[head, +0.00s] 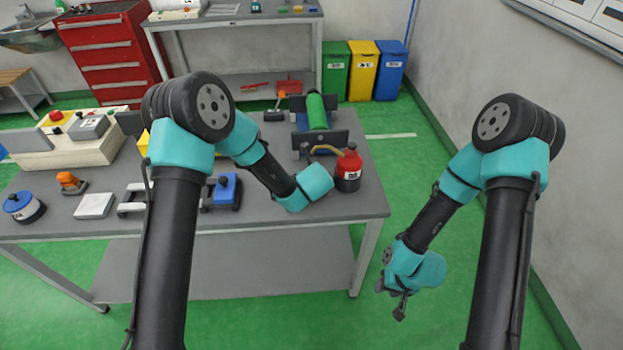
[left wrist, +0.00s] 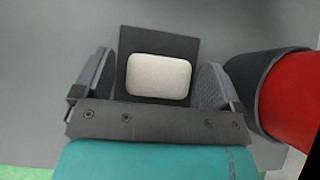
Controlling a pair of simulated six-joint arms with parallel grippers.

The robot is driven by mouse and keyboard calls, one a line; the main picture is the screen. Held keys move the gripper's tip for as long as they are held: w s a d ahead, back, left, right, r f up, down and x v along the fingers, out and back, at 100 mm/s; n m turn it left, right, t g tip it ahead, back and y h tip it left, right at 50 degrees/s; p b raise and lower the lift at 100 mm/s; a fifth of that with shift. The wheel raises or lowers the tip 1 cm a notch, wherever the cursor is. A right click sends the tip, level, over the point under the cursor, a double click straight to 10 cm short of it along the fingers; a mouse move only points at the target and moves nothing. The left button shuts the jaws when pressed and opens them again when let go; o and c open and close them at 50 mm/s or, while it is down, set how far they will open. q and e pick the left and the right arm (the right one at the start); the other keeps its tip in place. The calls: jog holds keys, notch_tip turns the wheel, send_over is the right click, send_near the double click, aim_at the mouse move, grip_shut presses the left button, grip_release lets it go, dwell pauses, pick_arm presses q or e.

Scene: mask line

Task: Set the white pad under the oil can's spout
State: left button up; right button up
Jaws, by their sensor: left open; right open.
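The red oil can (head: 348,172) stands near the table's right end, its brass spout (head: 322,149) curving out to the left. The left wrist view shows part of a red body (left wrist: 297,95) with a dark base at the right edge. There a white rounded pad (left wrist: 158,76) lies on a dark square (left wrist: 140,40). My left gripper (left wrist: 157,66) is open, with one finger on each side of the pad and gaps between. In the head view, my left wrist hides this pad and the fingertips. My right gripper (head: 391,297) is open and empty, hanging low in front of the table's right end.
A green roller (head: 317,110) on a dark stand is behind the can. A white square block (head: 94,205), a blue-topped round item (head: 22,206), an orange tool (head: 70,182) and a blue clamp-like item (head: 226,190) sit left on the grey table (head: 270,212).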

pick_arm(q)
jog(key=shift+r, duration=0.1)
jog(key=shift+s+r, duration=0.45)
jog(key=shift+r, duration=0.05)
jog(key=v, duration=1)
jog(key=shift+s+r, duration=0.25)
jog(key=shift+r, duration=0.05)
jog(key=shift+f, duration=0.1)
dwell(1.5)
